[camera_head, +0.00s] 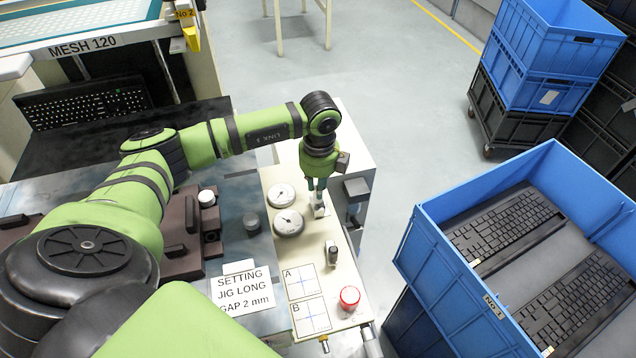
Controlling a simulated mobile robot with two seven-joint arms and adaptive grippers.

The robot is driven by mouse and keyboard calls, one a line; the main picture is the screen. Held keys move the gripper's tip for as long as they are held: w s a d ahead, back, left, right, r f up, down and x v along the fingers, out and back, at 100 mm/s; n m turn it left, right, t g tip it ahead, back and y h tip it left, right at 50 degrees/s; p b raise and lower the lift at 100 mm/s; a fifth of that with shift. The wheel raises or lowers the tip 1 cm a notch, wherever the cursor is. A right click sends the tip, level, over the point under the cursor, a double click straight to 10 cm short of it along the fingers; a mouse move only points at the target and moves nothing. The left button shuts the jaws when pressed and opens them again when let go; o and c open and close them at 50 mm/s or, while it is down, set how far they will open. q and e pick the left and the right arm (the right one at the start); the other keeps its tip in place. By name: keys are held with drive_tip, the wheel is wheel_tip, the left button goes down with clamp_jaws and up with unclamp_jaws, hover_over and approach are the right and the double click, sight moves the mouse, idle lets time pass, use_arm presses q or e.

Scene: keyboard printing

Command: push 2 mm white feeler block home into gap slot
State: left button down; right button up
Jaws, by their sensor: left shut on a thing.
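My left gripper (318,190) points down over the right side of a cream panel (268,178), beside two round dial gauges. It is shut on a small white block (320,210), which I take to be the feeler block. The fingers and arm hide part of the block. I cannot tell whether its lower end touches the panel. The gap slot cannot be made out clearly. A white card (240,293) reading "SETTING JIG LONG GAP 2 mm" lies to the lower left. My right gripper is not in view.
The dial gauges (289,222) (281,195) lie left of the gripper. A small metal fitting (332,253), squares marked A and B (300,282), and a red button (349,297) are nearer. A blue crate (436,256) with keyboards stands right.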

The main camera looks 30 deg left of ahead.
use_arm(q)
drive_tip(key=shift+f, duration=0.35)
drive_tip(key=c, duration=1.1)
unclamp_jaws()
drive_tip(key=shift+o, duration=0.2)
wheel_tip(320, 180, up, 6)
drive_tip(key=p, duration=0.4)
wheel_tip(320, 180, up, 12)
drive_tip(key=shift+s+d, duration=0.2)
drive_tip(key=shift+d, duration=0.05)
